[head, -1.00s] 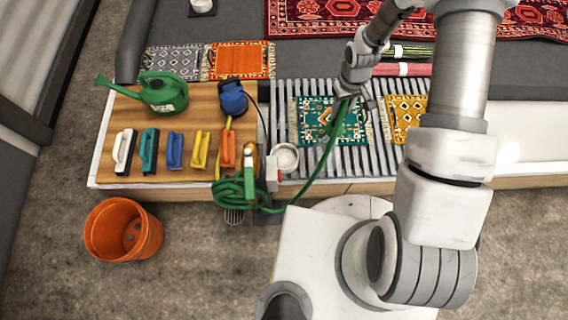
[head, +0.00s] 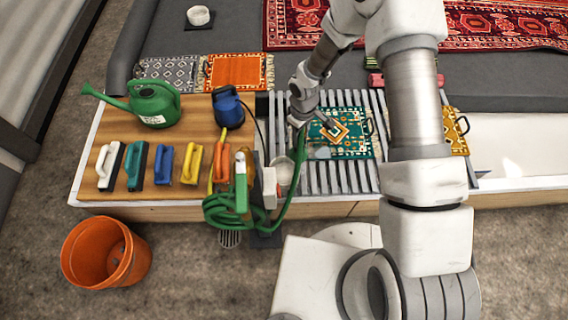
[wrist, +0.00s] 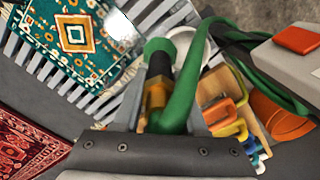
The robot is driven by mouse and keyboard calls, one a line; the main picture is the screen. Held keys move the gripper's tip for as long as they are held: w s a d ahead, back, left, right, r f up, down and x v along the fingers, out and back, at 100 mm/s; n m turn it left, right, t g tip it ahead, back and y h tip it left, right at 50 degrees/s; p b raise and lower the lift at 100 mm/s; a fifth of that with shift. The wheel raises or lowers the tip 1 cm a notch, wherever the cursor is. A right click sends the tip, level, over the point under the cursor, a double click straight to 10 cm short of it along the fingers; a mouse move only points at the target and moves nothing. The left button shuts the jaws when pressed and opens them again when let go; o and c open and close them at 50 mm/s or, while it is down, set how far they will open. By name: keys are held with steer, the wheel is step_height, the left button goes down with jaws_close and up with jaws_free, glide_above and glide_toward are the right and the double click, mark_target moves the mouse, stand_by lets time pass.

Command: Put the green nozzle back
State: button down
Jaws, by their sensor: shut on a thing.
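The green nozzle (wrist: 158,60) shows between my fingers in the wrist view, with a green tip, a dark section and a brass-coloured part. My gripper (wrist: 165,115) is shut on it. In the head view my gripper (head: 299,118) is above the left part of the slatted rack, and the nozzle is mostly hidden there. The green hose (head: 292,185) runs from the gripper down to a coil (head: 228,212) at the bench's front edge. A green upright fitting with a brass-coloured top (head: 241,182) stands at the coil. A pale block with a red part (head: 270,182) is beside it.
A white bowl (head: 284,170) is close below my gripper. Green patterned (head: 345,140) and yellow rugs lie on the rack. Left are several coloured brushes (head: 163,164), a green watering can (head: 152,103) and a blue sprayer (head: 228,108). An orange bucket (head: 104,254) is on the floor.

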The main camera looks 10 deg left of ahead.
steer(key=s+a+f+b, duration=0.3)
steer(key=s+a+f, duration=0.1)
steer(key=f, duration=0.3)
steer(key=shift+s+f, duration=0.35)
steer(key=shift+f, duration=0.05)
steer(key=shift+f+b, duration=0.15)
steer(key=shift+b, duration=0.15)
steer(key=shift+c, duration=2.3)
jaws_free()
